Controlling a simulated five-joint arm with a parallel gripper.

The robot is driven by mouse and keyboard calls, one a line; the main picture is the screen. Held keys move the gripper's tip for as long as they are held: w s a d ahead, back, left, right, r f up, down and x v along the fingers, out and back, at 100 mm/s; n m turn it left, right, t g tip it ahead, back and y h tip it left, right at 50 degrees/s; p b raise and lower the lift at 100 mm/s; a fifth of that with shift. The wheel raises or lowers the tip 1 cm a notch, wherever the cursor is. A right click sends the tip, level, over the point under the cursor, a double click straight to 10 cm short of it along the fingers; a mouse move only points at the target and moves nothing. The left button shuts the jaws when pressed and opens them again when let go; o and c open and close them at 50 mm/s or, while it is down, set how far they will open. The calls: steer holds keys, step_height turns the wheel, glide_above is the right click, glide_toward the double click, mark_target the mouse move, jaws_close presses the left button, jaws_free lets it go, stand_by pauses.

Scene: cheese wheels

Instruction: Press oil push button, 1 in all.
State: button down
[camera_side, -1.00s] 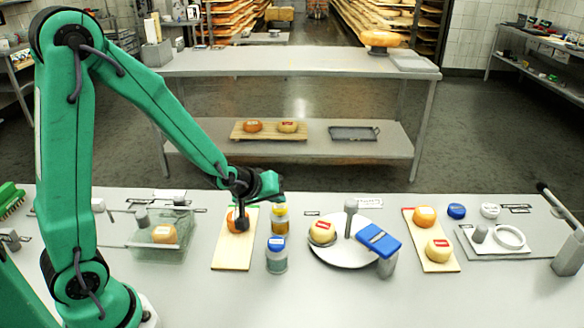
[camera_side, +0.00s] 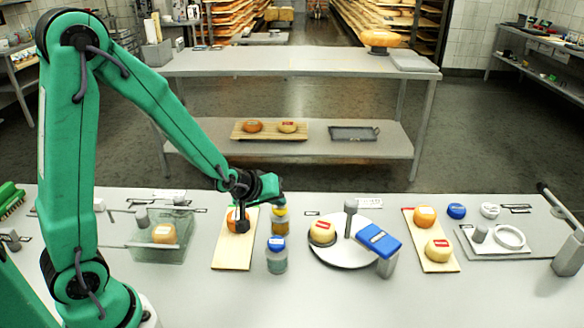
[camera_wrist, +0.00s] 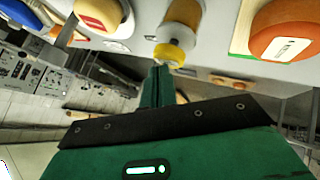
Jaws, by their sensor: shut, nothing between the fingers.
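The oil bottle (camera_side: 279,226) has an amber body and a yellow top (camera_side: 280,211), and it stands on the worktable right of a wooden board. In the wrist view its yellow top (camera_wrist: 168,52) shows with a small pale button (camera_wrist: 171,63) at its end. My gripper (camera_side: 281,199) is shut and empty, just above the yellow top in the side view. In the wrist view the green fingertips (camera_wrist: 158,70) are right beside the button. I cannot tell whether they touch it.
A blue-capped jar (camera_side: 277,255) stands in front of the oil bottle. An orange cheese (camera_side: 233,216) sits on the board (camera_side: 233,256) to the left. A turntable (camera_side: 345,254) with a cheese is to the right.

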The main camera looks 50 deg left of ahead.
mark_target(277, 209)
steer(key=shift+f, duration=0.75)
stand_by(0.9)
steer(key=shift+r, duration=1.35)
steer(key=shift+r, duration=2.5)
steer(key=shift+s+r, duration=0.1)
